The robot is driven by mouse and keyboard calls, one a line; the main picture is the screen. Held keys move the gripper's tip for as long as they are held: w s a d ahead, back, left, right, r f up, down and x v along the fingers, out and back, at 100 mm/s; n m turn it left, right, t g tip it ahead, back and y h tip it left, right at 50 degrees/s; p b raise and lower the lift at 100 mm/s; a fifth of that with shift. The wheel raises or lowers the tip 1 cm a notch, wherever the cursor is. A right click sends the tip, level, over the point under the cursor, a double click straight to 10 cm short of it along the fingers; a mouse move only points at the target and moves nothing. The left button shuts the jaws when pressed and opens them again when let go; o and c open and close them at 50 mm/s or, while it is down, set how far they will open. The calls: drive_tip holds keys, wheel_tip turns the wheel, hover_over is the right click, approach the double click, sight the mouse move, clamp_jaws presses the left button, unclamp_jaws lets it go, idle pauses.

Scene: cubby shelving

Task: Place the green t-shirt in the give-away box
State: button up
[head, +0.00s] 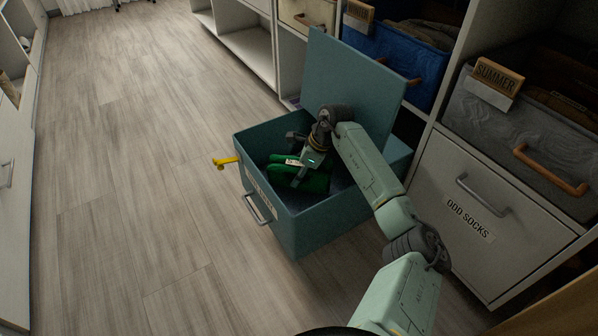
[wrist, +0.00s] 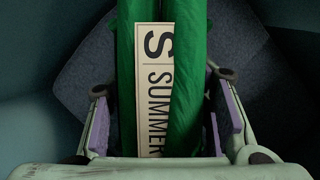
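The green t-shirt (head: 316,181) is inside the teal box (head: 290,222), whose front label is too small to read surely. In the wrist view the green cloth (wrist: 186,75) runs between my fingers, with a cream tag (wrist: 154,90) reading "S SUMMER". My gripper (head: 296,160) is down inside the box at the shirt. In the wrist view its fingers (wrist: 160,115) stand wide apart, one on each side of the cloth, with narrow dark gaps beside it. The shirt's lower parts are hidden by the box wall and my gripper.
The box's lid (head: 352,80) stands raised at the back. A yellow piece (head: 226,162) sticks out at its left side. Shelving with a blue bin (head: 385,55), a grey "SUMMER" bin (head: 520,135) and an "ODD SOCKS" drawer (head: 485,225) stands behind and right. The wooden floor at left is clear.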

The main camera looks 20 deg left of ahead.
drive_tip(key=o, duration=0.5)
drive_tip(key=shift+c, duration=0.2)
drive_tip(key=shift+r, duration=0.1)
drive_tip(key=shift+r, duration=0.2)
drive_tip(key=p+v, duration=0.4)
drive_tip(key=v, duration=0.8)
drive_tip(key=shift+r, duration=0.35)
